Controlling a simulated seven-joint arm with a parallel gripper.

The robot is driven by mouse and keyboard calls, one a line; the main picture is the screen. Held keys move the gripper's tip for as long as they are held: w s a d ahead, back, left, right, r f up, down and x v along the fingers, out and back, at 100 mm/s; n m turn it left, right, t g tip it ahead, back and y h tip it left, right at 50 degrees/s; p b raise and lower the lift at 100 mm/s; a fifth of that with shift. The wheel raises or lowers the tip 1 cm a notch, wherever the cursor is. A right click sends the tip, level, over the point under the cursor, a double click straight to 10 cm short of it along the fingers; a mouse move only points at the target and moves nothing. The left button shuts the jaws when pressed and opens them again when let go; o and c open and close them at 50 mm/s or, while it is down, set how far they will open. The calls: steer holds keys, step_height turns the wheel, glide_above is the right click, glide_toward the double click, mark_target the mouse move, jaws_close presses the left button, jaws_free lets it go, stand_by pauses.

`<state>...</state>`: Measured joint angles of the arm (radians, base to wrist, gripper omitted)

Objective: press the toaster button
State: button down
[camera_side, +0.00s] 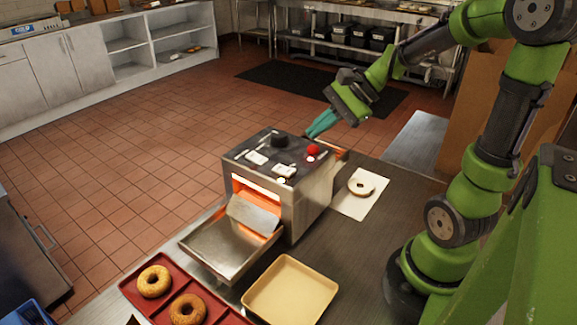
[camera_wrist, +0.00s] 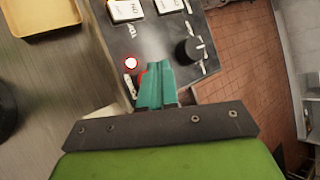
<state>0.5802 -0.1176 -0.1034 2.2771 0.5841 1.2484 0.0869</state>
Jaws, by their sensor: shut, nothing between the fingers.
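The toaster (camera_side: 310,205) is a steel box on the counter with a dark control panel on top and an orange glow inside its front opening. Its red button (camera_side: 313,150) sits at the panel's right rear. In the wrist view a round button (camera_wrist: 131,63) shows bright white with a red ring. My gripper (camera_side: 309,134) has teal fingers, shut and empty, just above the panel's rear edge. In the wrist view the fingertips (camera_wrist: 159,66) are over the panel, between the lit button and the black knob (camera_wrist: 188,52). I cannot tell whether they touch the panel.
A bagel (camera_side: 361,187) lies on white paper right of the toaster. A red tray (camera_side: 217,317) with bagels and an empty yellow tray (camera_side: 290,292) stand in front. A metal chute (camera_side: 228,246) sticks out from the toaster's front.

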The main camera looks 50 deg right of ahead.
mark_target(318, 148)
steer(key=shift+r, duration=2.3)
steer(key=shift+d, duration=0.1)
steer(key=shift+s+d+f+n+h, duration=0.15)
steer(key=shift+f+h, duration=0.05)
steer(key=shift+f, duration=0.15)
steer(key=shift+s+d+f+n+h, duration=0.1)
steer(key=shift+f+n+h, duration=0.1)
steer(key=shift+f, duration=0.1)
steer(key=s+a+n+h, duration=0.3)
steer(key=s+a+n, duration=0.4)
steer(key=a+n, duration=0.4)
steer(key=n, duration=0.3)
steer(key=shift+a+r, duration=0.15)
